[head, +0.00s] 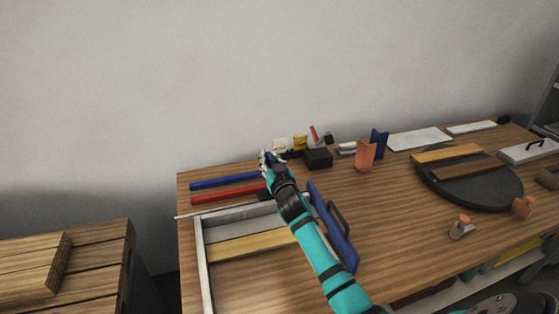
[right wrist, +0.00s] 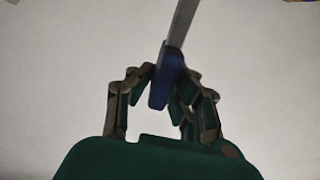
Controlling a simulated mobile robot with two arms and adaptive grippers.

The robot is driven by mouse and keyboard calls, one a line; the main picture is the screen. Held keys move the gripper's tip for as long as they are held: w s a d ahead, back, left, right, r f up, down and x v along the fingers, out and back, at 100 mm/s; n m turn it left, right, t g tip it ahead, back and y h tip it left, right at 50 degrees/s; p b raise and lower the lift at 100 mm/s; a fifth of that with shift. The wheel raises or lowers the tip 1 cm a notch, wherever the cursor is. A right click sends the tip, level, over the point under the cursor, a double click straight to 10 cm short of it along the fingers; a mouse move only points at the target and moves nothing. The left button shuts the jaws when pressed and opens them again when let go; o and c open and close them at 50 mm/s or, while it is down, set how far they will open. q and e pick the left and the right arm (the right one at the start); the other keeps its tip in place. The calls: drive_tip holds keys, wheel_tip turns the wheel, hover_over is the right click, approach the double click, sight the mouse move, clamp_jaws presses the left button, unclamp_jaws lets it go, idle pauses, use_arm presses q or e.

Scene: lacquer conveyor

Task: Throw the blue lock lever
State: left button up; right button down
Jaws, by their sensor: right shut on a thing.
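The blue lock lever's blue grip (right wrist: 166,68) shows in the right wrist view, on the end of a grey bar (right wrist: 183,22) that runs up out of the frame. My right gripper (right wrist: 163,84) is shut on the blue grip, with fingers on both sides of it. In the head view my right gripper (head: 268,160) is at the back left of the wooden table, and it mostly hides the lever. My left gripper is not in view.
A blue bar (head: 222,181) and a red bar (head: 225,195) lie left of my gripper. A black box (head: 318,158) stands close on its right. A blue panel with a handle (head: 331,226) lies beside my forearm. A dark round plate (head: 483,195) is farther right.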

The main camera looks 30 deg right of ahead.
drive_tip(key=w+a+f+n+b, duration=0.1)
drive_tip(key=a+f+n+b, duration=0.1)
drive_tip(key=a+n, duration=0.4)
drive_tip(key=shift+w+a+f+n+b, duration=0.15)
drive_tip(key=shift+w+a+n+b, duration=0.15)
drive_tip(key=shift+n+b, duration=0.3)
drive_tip(key=c, duration=1.3)
unclamp_jaws()
drive_tip(key=shift+s, duration=0.1)
drive_tip(key=v, duration=1.2)
drive_tip(key=shift+f, duration=0.1)
